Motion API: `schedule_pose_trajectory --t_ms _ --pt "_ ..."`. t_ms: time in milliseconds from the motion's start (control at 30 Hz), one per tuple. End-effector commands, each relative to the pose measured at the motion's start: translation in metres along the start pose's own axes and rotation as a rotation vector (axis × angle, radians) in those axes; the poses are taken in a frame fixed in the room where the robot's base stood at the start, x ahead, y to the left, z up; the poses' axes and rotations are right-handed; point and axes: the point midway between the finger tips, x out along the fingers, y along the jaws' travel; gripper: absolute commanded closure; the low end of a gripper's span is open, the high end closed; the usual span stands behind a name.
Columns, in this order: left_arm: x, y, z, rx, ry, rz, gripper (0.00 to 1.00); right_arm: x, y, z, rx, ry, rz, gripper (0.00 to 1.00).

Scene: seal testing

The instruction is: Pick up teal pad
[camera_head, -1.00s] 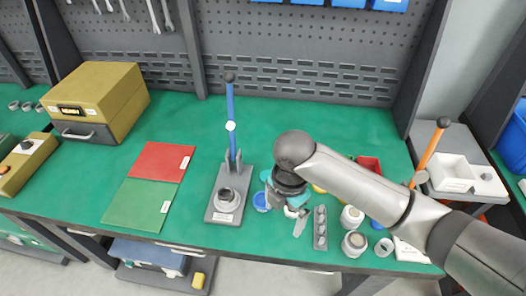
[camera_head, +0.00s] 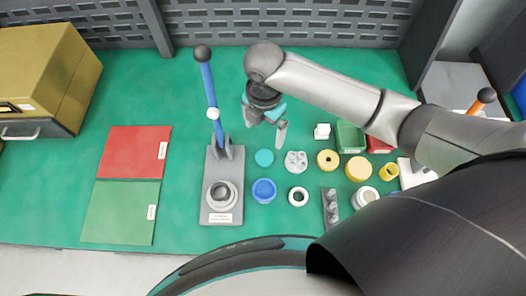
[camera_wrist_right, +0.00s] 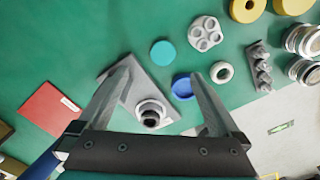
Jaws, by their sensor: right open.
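The teal pad (camera_head: 264,157) is a small flat disc lying on the green bench top, right of the grey press base. It also shows in the right wrist view (camera_wrist_right: 163,53), lying beyond and between the two fingers. My right gripper (camera_head: 264,135) is open and empty above the bench, a little behind the pad in the head view. In the right wrist view its fingertips (camera_wrist_right: 163,72) stand wide apart, with nothing between them touching. My left gripper is not in view.
A blue dish (camera_head: 263,191) lies just in front of the pad. A grey holed disc (camera_head: 296,161) and a white ring (camera_head: 298,197) are to its right. The press base (camera_head: 222,213) with its blue lever (camera_head: 208,92) stands at left. Red (camera_head: 137,150) and green mats lie further left.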

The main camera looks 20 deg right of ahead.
Motion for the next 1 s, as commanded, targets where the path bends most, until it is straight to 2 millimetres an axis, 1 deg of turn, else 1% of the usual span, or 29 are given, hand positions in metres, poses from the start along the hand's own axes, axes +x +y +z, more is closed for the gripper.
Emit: schedule_pose_trajectory --t_ms 33,100,200,300,467,533,700,800,900,1000 --pt "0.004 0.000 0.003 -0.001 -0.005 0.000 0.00 0.015 -0.001 -0.001 0.001 0.002 -0.004 0.00" --pt "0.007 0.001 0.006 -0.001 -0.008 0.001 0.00 0.030 -0.001 -0.001 0.001 0.003 -0.003 0.00" --pt "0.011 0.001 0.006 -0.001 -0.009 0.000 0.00 0.048 -0.001 -0.001 -0.001 0.000 -0.003 0.00" --pt "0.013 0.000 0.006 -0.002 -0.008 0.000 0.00 0.061 -0.001 -0.001 0.000 0.001 -0.002 0.00" --pt "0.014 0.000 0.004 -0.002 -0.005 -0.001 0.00 0.069 -0.001 -0.001 -0.001 0.000 0.000 0.00" --pt "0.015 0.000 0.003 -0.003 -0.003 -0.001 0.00 0.076 -0.003 -0.001 -0.001 0.000 -0.002 0.00" --pt "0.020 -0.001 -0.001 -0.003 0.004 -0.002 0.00 0.102 -0.009 -0.003 0.000 0.001 -0.002 0.00" --pt "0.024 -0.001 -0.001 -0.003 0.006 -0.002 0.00 0.114 -0.007 -0.003 -0.001 0.001 0.000 0.00" --pt "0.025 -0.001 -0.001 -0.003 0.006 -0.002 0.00 0.119 -0.008 -0.002 -0.002 0.000 0.000 0.00" --pt "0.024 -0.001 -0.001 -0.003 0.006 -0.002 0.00 0.119 -0.007 -0.002 -0.002 -0.001 0.001 0.00"
